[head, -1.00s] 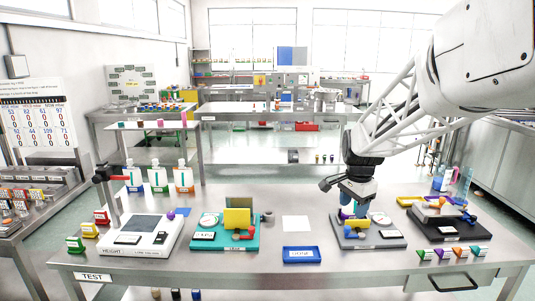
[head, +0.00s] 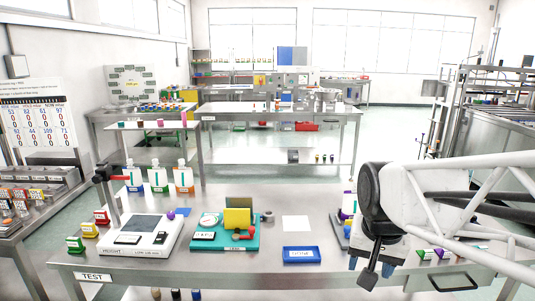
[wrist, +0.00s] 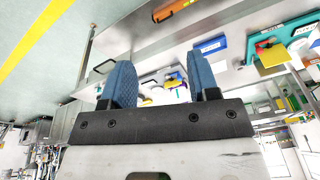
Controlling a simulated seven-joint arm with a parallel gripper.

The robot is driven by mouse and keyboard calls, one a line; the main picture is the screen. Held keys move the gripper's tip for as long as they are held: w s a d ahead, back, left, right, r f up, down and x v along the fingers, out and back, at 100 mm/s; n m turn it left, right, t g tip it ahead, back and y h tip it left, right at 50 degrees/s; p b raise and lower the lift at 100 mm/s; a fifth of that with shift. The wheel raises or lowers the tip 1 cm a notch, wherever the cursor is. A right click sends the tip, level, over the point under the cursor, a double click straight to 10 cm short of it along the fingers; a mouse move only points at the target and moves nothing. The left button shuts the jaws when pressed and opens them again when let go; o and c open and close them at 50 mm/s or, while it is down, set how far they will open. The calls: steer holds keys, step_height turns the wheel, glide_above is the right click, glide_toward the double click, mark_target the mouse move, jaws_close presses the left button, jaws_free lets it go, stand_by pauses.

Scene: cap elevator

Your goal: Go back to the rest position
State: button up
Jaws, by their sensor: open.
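My gripper (head: 371,266) is at the front right of the bench in the head view, with two blue fingers apart and nothing visible between them. In the wrist view the gripper (wrist: 163,78) shows both blue fingers spread, with bench items beyond the gap. The grey station (head: 340,236) on the right of the bench is mostly hidden behind my arm. A purple-and-white item (head: 347,207) stands on it, partly covered.
The metal bench (head: 275,193) holds a blue tray (head: 301,263), a teal station (head: 210,246) with a yellow block, and a white height gauge (head: 125,251). Three bottles (head: 158,181) stand at its back left. Bare bench lies around the white sheet (head: 295,223).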

steer(key=s+a+f+n, duration=0.1)
steer(key=s+f+n, duration=0.1)
steer(key=s, duration=0.7)
steer(key=shift+s+f+n, duration=0.3)
steer(key=shift+s+n, duration=0.05)
steer(key=shift+n, duration=0.45)
